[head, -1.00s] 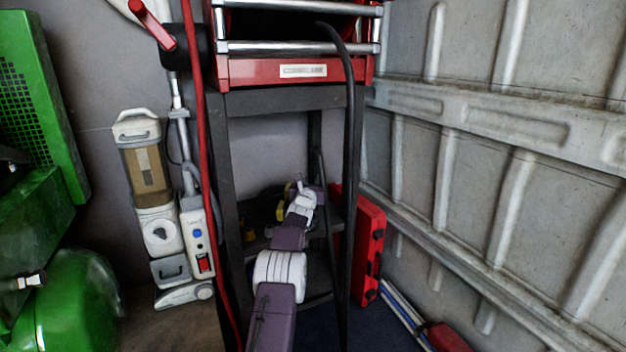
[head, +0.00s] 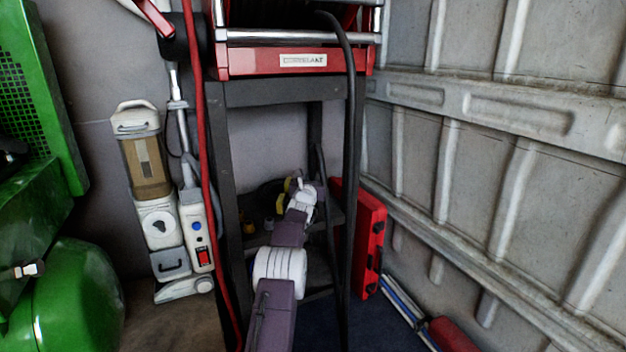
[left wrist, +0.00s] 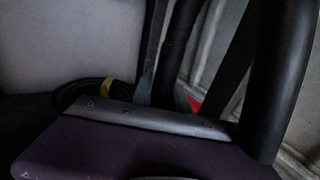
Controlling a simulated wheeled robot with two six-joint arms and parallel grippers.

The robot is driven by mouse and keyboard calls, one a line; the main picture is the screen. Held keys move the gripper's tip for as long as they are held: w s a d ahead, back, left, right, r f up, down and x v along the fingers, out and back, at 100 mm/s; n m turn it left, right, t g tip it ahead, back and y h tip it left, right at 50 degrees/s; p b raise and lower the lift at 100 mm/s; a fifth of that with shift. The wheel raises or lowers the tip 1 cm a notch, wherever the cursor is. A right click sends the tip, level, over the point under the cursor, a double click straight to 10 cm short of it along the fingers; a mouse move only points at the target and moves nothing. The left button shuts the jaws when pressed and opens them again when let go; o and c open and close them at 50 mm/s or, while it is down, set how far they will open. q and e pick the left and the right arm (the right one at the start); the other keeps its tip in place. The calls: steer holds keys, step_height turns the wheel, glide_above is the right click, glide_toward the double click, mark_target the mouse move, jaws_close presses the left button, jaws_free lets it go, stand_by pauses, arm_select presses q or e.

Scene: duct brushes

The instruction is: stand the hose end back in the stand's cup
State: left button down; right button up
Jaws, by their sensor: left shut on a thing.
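A thick black hose (head: 352,130) comes off the reel at the top of the dark stand (head: 225,150) and hangs down its right front. My left gripper (head: 312,192) is at mid-height in front of the stand's opening. It is shut on a thin upright black length (head: 320,165), which looks like the hose end, though the fingers hide the grip. In the left wrist view a thick black tube (left wrist: 278,80) stands close at the right, and another dark tube (left wrist: 178,50) is behind. I cannot pick out the stand's cup. My right gripper is not in view.
A black coil (left wrist: 75,95) with a yellow band lies on the stand's shelf. A red case (head: 370,235) is right of the stand, by the ribbed wall (head: 500,200). A vacuum cleaner (head: 150,190), a red hose (head: 203,150) and green machinery (head: 80,290) are to the left.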

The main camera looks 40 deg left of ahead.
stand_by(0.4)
arm_select(q)
step_height(320, 180, down, 5)
steer(key=b, duration=0.2)
steer(key=shift+a+f+b, duration=0.1)
steer(key=shift+f+b, duration=0.1)
steer(key=shift+b, duration=0.1)
stand_by(0.5)
steer(key=c, duration=1.2)
jaws_free()
steer(key=shift+f, duration=0.1)
